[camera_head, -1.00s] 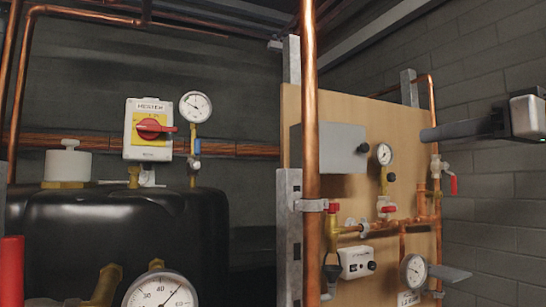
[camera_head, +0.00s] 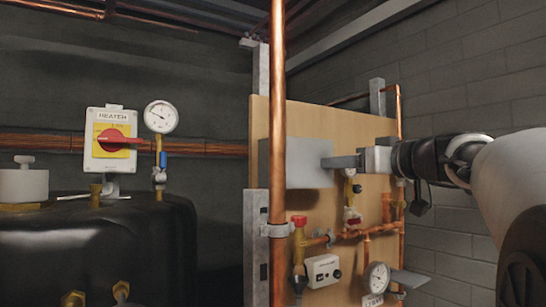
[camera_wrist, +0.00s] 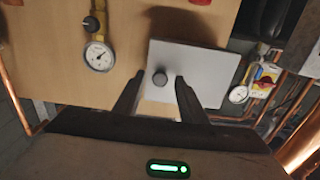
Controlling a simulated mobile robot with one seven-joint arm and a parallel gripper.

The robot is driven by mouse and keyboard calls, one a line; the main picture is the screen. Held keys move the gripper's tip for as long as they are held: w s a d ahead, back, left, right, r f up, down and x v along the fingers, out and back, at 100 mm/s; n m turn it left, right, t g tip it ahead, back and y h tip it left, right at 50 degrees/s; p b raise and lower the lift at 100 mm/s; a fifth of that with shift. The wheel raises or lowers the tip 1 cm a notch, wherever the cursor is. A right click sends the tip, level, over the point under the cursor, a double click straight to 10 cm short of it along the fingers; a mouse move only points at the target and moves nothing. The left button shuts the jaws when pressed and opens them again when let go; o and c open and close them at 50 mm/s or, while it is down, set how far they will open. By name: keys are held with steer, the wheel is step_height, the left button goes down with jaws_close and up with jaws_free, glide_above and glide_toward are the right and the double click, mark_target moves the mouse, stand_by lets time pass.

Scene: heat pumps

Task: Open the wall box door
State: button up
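The wall box (camera_head: 308,163) is a plain grey box on the wooden board. Its door looks shut. In the wrist view the door is a light grey panel (camera_wrist: 208,72) with a round dark knob (camera_wrist: 160,79) near one edge. My gripper (camera_head: 328,162) is at the box's right side in the head view, where its fingers hide the knob. In the wrist view my gripper (camera_wrist: 159,77) is open, with one finger on each side of the knob and visible gaps. I cannot tell how far the fingertips are from the door.
Below are a small white control box (camera_head: 323,270) and another gauge (camera_head: 376,278). A heater switch (camera_head: 111,140) and black tank (camera_head: 90,245) are left.

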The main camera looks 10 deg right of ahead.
steer(key=shift+w, duration=0.15)
steer(key=shift+c, duration=0.4)
jaws_close()
